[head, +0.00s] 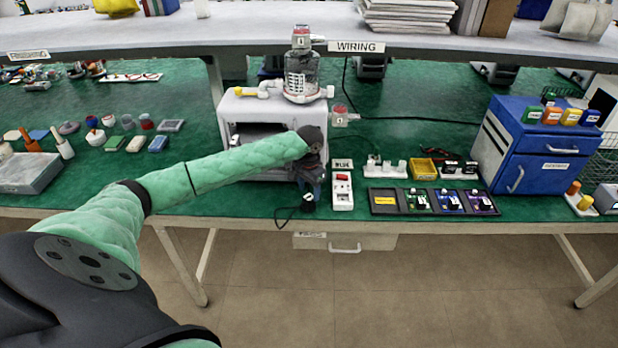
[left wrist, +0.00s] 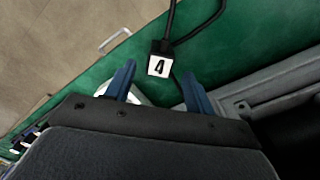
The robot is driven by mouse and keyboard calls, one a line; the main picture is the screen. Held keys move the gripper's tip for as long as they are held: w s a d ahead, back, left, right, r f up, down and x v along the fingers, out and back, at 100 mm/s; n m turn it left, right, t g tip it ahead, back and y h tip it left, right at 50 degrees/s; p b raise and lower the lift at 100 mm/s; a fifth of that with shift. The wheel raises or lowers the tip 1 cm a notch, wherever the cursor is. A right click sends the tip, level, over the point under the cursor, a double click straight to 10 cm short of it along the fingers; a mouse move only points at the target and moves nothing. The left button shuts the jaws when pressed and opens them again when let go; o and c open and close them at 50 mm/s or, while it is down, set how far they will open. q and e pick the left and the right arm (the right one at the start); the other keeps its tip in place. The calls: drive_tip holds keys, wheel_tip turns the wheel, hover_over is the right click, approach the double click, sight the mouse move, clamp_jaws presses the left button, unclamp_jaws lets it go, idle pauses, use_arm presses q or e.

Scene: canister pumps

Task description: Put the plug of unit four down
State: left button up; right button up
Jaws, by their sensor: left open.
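The black plug with a white "4" label (left wrist: 158,66) shows in the left wrist view just beyond and between my left fingertips, with its cable attached. In the head view a small black piece that looks like this plug (head: 308,204) is at the mat's front edge, below my left gripper (head: 314,185). In the left wrist view my left gripper (left wrist: 160,82) is open, its two blue fingers apart with nothing between them. I cannot tell whether the plug rests fully on the mat. My right gripper is not in view.
A white housing (head: 230,125) with a clear canister pump (head: 301,78) on top stands behind the gripper. A white strip marked BLUE (head: 343,190) lies just right. A tray of boards (head: 382,201) and a blue cabinet (head: 530,148) are further right.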

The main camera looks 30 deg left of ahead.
sight(309, 197)
use_arm(q)
wheel_tip(309, 197, up, 7)
drive_tip(key=b, duration=0.2)
drive_tip(key=s+d+f+t+h, duration=0.1)
drive_tip(key=s+d+f, duration=0.2)
drive_tip(key=d+f, duration=0.45)
drive_tip(key=s+d+f+m+t+h, duration=0.1)
drive_tip(key=s+d+f, duration=0.3)
drive_tip(key=d+f, duration=0.4)
drive_tip(key=s+d+f+t+h, duration=0.1)
drive_tip(key=s+d+f, duration=0.2)
drive_tip(key=d+f, duration=0.5)
drive_tip(key=s+d+f+n+g+y, duration=0.1)
drive_tip(key=s+d+f+y, duration=0.1)
drive_tip(key=s+f, duration=3.1)
drive_tip(key=shift+d+n+g, duration=0.25)
drive_tip(key=shift+n+g, duration=0.05)
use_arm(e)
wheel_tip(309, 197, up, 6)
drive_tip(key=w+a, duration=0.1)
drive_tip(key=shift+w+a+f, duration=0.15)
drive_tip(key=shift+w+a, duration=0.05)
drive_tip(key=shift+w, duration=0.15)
